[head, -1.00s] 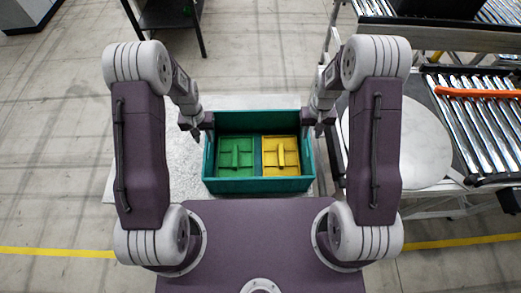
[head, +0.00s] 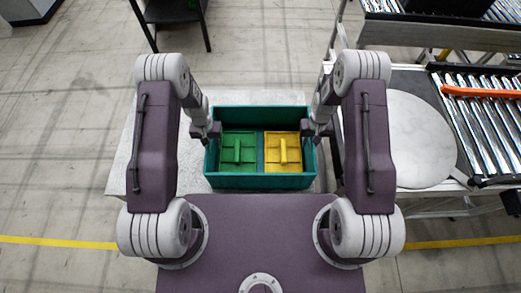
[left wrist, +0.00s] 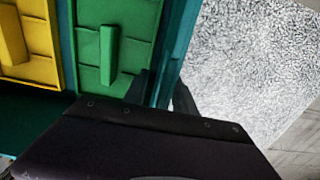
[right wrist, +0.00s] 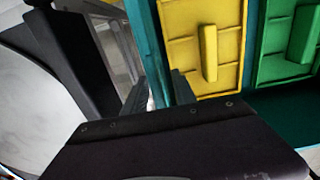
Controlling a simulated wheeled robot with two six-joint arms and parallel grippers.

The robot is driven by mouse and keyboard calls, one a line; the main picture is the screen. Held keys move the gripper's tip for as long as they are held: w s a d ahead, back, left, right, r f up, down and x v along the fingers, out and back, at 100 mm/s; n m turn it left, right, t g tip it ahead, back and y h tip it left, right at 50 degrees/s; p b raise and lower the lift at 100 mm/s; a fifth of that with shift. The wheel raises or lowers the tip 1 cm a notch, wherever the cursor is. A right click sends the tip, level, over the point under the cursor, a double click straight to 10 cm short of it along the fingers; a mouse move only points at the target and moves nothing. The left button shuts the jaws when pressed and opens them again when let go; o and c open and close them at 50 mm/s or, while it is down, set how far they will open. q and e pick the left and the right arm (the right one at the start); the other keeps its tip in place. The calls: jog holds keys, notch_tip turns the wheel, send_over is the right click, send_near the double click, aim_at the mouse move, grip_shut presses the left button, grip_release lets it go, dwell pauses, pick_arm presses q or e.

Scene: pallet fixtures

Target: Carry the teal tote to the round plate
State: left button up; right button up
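The teal tote (head: 260,182) stands upright on a pale speckled surface. It holds a green block (head: 237,150) on the left and a yellow block (head: 283,150) on the right. My left gripper (head: 208,132) is at the tote's left wall, with fingers (left wrist: 164,92) on either side of the rim. My right gripper (head: 316,130) is at the right wall, its fingers (right wrist: 158,95) also astride the rim, with a sliver of gap outside it. Both look open; contact with the walls is hard to see. The round plate (head: 420,140) is pale and lies to the right, partly behind my right arm.
The speckled surface (head: 150,160) has free room left of the tote. A roller conveyor (head: 485,130) with an orange bar (head: 485,91) is at the right, beyond the plate. A dark table (head: 170,12) stands at the back. A yellow floor line (head: 60,242) crosses the front.

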pick_arm(q)
grip_shut()
pick_arm(e)
grip_shut()
pick_arm(q)
jog(key=shift+w+r, duration=0.1)
pick_arm(e)
jog(key=shift+r, duration=0.1)
dwell(1.0)
